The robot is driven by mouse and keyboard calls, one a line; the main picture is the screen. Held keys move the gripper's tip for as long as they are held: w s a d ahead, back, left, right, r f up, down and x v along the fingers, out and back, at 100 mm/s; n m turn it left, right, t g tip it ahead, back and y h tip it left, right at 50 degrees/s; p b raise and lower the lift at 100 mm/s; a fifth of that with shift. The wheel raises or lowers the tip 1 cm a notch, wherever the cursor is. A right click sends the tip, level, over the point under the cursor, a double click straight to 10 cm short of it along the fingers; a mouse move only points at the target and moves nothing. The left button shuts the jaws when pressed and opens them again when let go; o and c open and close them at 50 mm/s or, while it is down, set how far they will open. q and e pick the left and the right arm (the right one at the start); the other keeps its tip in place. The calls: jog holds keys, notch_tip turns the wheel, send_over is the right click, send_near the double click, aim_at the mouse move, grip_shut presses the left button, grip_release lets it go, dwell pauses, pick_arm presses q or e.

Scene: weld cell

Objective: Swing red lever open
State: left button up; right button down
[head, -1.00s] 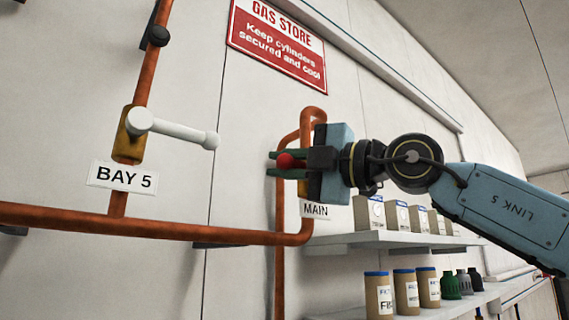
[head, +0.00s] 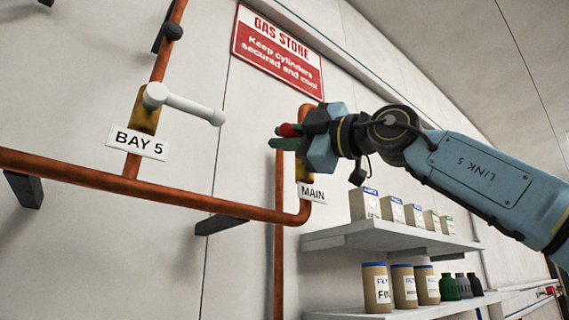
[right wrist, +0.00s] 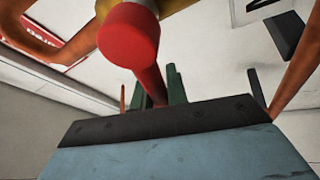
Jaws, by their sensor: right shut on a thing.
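The red lever (head: 289,130) is on the MAIN pipe's valve at the middle of the head view. Only a small part shows there, between the green fingers. In the right wrist view its round red hub (right wrist: 130,38) and a bar (right wrist: 150,80) show, with the bar running down between the fingers. The brass valve body (head: 304,172) sits just above the MAIN label and is partly hidden by my gripper. My right gripper (head: 280,137) is shut on the red lever, its fingers pointing left. My left gripper is in neither view.
A second brass valve (head: 143,112) with a white lever (head: 190,106) is at left above the BAY 5 label (head: 140,142). Copper pipes (head: 100,178) run along the wall. Shelves (head: 400,238) with boxes and jars stand below my right arm.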

jog(key=m+b, duration=0.1)
jog(key=m+t+b, duration=0.1)
jog(key=shift+w+d+r+m, duration=0.15)
jog(key=shift+r+m, duration=0.15)
jog(key=shift+r, duration=0.1)
jog(key=shift+w+d+r+m+t+b, duration=0.1)
jog(key=shift+d+r+m+t+b, duration=0.1)
jog(key=shift+r+m+t+b, duration=0.45)
jog(key=shift+f, duration=0.15)
jog(key=c, duration=1.4)
grip_release()
